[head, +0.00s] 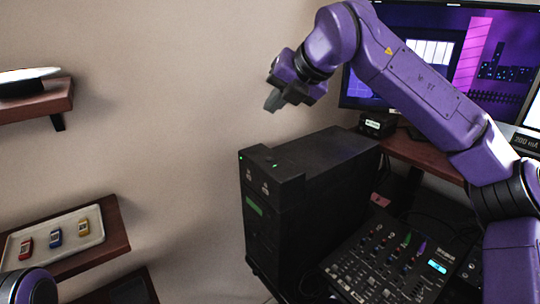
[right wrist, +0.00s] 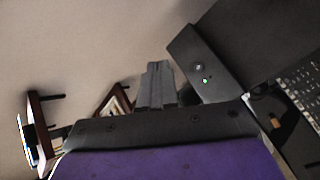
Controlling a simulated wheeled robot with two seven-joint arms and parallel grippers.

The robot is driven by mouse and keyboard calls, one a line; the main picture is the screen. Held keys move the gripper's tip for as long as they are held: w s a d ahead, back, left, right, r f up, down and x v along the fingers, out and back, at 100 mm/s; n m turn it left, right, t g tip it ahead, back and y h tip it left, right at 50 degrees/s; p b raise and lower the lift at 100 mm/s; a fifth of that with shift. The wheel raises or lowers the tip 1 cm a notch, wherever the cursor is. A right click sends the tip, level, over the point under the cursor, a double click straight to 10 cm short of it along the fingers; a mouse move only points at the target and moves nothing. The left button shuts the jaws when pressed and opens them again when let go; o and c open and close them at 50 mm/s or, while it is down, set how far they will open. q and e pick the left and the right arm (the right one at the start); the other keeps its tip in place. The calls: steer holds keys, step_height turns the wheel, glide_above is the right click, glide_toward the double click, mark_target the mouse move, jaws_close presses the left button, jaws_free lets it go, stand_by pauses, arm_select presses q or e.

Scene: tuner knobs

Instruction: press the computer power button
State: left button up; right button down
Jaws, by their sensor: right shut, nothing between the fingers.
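The black computer tower (head: 325,160) stands upright in the middle of the head view, with small green lights at its front end. In the right wrist view the tower (right wrist: 245,45) is at the upper right. A small round silver button (right wrist: 198,68) shows there beside a green light (right wrist: 206,80). My right gripper (head: 273,101) is shut and empty, in the air above the tower's front end and apart from it. Its closed fingers (right wrist: 157,70) lie left of the button in the wrist view. My left gripper is not in view.
A mixer (head: 372,283) with knobs and faders lies right of the tower. A monitor (head: 462,20) stands behind my right arm. At left are wall shelves, one with a tray (head: 42,228) of small coloured items. The space left of the tower is clear.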

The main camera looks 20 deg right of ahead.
mark_target(272, 158)
steer(key=f+b, duration=0.2)
steer(key=f, duration=0.1)
steer(key=w+f+b, duration=0.1)
steer(key=f+b, duration=0.1)
steer(key=f, duration=0.1)
steer(key=f+b, duration=0.3)
steer(key=shift+w+f, duration=0.2)
steer(key=shift+f, duration=0.05)
steer(key=shift+w+f, duration=0.1)
steer(key=shift+f, duration=0.05)
steer(key=shift+s, duration=0.2)
stand_by(1.3)
steer(key=shift+w+f+b, duration=0.1)
steer(key=shift+f+b, duration=0.2)
steer(key=shift+b, duration=0.2)
